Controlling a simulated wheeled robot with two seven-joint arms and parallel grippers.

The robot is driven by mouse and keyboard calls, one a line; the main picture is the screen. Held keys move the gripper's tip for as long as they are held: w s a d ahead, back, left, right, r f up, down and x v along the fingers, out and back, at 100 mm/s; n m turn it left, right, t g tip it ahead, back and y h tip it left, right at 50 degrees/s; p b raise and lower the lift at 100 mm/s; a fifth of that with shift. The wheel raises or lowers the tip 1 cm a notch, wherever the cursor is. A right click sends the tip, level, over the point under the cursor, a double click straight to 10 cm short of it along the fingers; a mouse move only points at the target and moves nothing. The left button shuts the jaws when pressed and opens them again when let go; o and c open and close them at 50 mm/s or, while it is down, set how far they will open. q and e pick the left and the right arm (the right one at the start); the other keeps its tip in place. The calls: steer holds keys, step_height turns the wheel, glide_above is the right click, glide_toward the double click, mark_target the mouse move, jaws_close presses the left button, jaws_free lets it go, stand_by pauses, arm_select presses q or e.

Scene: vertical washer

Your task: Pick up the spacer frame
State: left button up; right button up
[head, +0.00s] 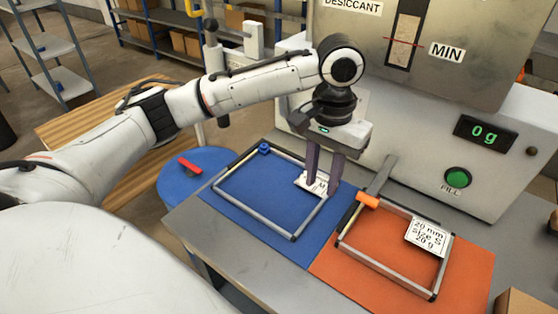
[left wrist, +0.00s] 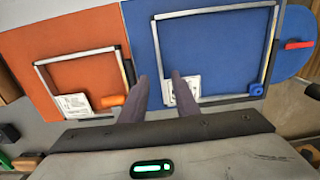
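One grey rectangular spacer frame (head: 255,213) lies flat on the blue mat; it also shows in the left wrist view (left wrist: 271,45). It has a blue corner piece (head: 264,148) and a white card partly hidden by my fingers. A second grey spacer frame (head: 385,270) lies on the orange mat, with an orange piece (head: 367,201) and a card reading "20 mm size S 20 g" (head: 428,236). My left gripper (head: 324,182) points down near the blue-mat frame's right side. Contact cannot be told. My right gripper is not in view.
The blue mat (head: 260,195) and orange mat (head: 465,275) lie side by side on a grey table. Behind stands a desiccant machine with a green FILL button (head: 458,178) and a display reading "0 g" (head: 484,133). A round blue object (head: 175,182) stands at left.

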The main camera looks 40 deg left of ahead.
mark_target(318, 206)
arm_select(q)
step_height(318, 206, down, 7)
steer(key=shift+w+f, duration=0.1)
steer(key=shift+w, duration=0.05)
stand_by(0.4)
jaws_close()
